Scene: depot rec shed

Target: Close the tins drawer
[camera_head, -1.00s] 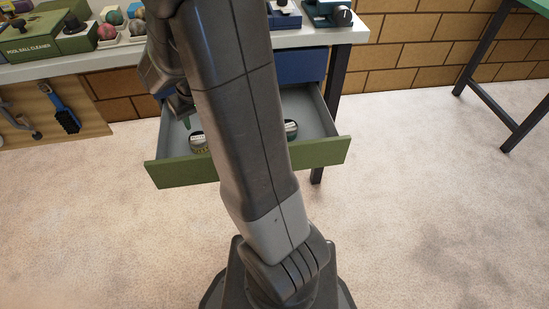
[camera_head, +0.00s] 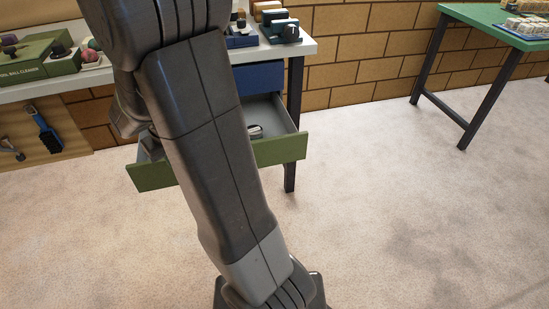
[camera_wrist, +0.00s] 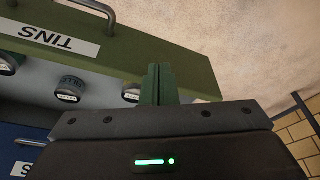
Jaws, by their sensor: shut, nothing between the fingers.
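The tins drawer is open, its green front (camera_head: 281,150) standing out below the table top. In the wrist view, the front (camera_wrist: 185,58) carries a "TINS" label (camera_wrist: 45,38), upside down, and a dark handle (camera_wrist: 98,8). Tins lie inside; one (camera_head: 255,131) shows in the head view and several (camera_wrist: 70,89) in the wrist view. My gripper (camera_wrist: 158,85) is shut and empty, its green fingers overlapping the drawer front near its top edge. I cannot tell whether they touch. In the head view my arm hides part of the drawer and the fingertips.
A blue drawer (camera_head: 258,77) above is shut. The table top (camera_head: 300,50) holds boxes and a tray of balls (camera_head: 92,60). A table leg (camera_head: 293,125) stands right of the drawer. A green table (camera_head: 490,22) is at the right. The carpet (camera_head: 400,220) is clear.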

